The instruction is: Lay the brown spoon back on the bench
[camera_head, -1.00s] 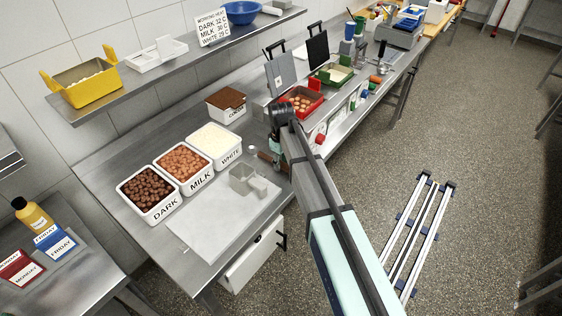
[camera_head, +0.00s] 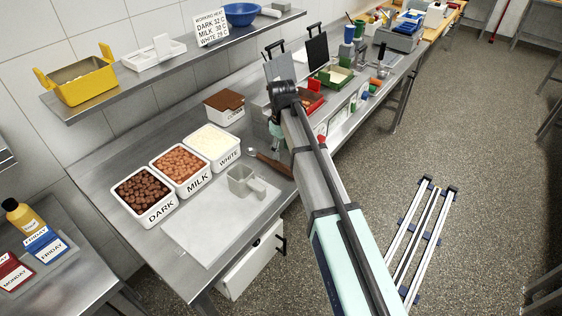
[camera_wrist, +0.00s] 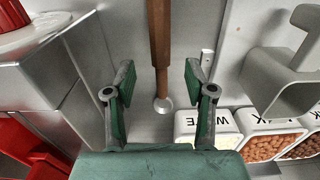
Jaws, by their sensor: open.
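The brown spoon lies on the steel bench (camera_head: 118,247), its brown handle (camera_head: 274,164) pointing right and its metal bowl towards the white container. In the wrist view the brown spoon (camera_wrist: 160,52) runs down the middle, bowl low in the picture. My gripper (camera_head: 275,132) is above the bench near the spoon, partly hidden by my arm. In the wrist view my gripper (camera_wrist: 160,78) is open, its green-padded fingers apart on either side of the handle, with gaps between. The height gap to the spoon is hard to judge.
Tubs of dark, milk and white (camera_head: 214,146) pieces stand left. A cocoa box (camera_head: 225,106) and a red tray (camera_head: 314,103) stand behind. A shelf (camera_head: 180,75) overhangs the back.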

